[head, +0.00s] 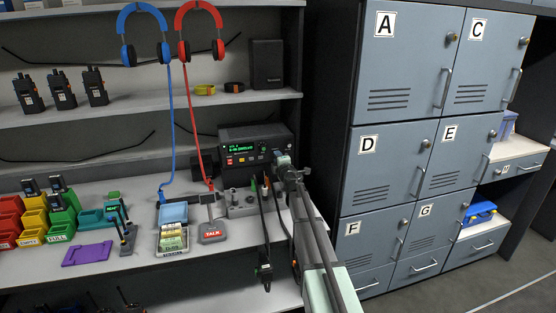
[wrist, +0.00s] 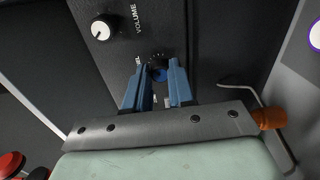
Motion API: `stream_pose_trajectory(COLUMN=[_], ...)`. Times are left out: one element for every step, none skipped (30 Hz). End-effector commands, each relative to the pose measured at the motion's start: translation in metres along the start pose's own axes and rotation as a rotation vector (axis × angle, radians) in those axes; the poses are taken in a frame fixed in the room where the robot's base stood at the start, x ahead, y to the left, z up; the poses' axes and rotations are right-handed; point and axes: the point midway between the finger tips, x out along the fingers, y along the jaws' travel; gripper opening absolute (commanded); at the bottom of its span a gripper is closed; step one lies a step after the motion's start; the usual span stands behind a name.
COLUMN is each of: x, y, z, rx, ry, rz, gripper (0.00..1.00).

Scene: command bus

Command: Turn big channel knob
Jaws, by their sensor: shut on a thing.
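The black radio unit (head: 240,146) with a green lit display stands on the shelf in the head view. My gripper (head: 281,160) is at the right end of its front panel. In the wrist view, the two blue fingers of my gripper (wrist: 158,82) are closed around a dark round knob (wrist: 158,67), one finger on each side. A partly hidden label ending in "EL" is beside this knob. The fingers cover much of the knob, so its pointer position is not clear. A volume knob (wrist: 103,28) with a white face sits to the upper left, untouched.
A grey talk microphone (head: 211,232) and a small grey panel (head: 240,203) stand in front of the radio. Blue lockers (head: 400,150) fill the right.

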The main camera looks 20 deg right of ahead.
Motion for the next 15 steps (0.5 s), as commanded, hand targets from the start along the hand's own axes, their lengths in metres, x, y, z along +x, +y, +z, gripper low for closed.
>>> stream_pose_trajectory(x=[-0.0001,-0.0001,-0.0001,-0.0001,-0.0001,-0.0001,-0.0001,-0.0001,-0.0001,-0.0001,-0.0001,-0.0001,-0.0001,-0.0001,-0.0001], y=[0.0,0.0,-0.0001,-0.0001,-0.0001,-0.0002,-0.0002,-0.0002,-0.0003,-0.0003,-0.0004,-0.0004,-0.0005,-0.0005,-0.0005], z=[0.0,-0.0001,0.0,0.0,-0.0001,0.0,-0.0001,0.0,0.0,0.0,0.0001,0.0001,0.0001,0.0001,0.0001], rx=[0.043,0.071,0.109,0.138,0.166,0.204,0.233,0.261,0.299,0.328,0.357,0.394,0.423,0.452,0.49], ry=[0.002,0.003,0.004,0.005,0.006,0.007,0.008,0.009,0.01,0.011,0.011,0.013,0.013,0.014,0.015], rz=[0.0,0.0,-0.001,-0.001,-0.001,-0.001,-0.002,-0.002,-0.002,-0.002,-0.002,-0.002,-0.003,-0.003,-0.003], gripper=[0.0,0.0,0.0,0.0,0.0,0.0,0.0,0.0,0.0,0.0,0.0,0.0,0.0,0.0,0.0])
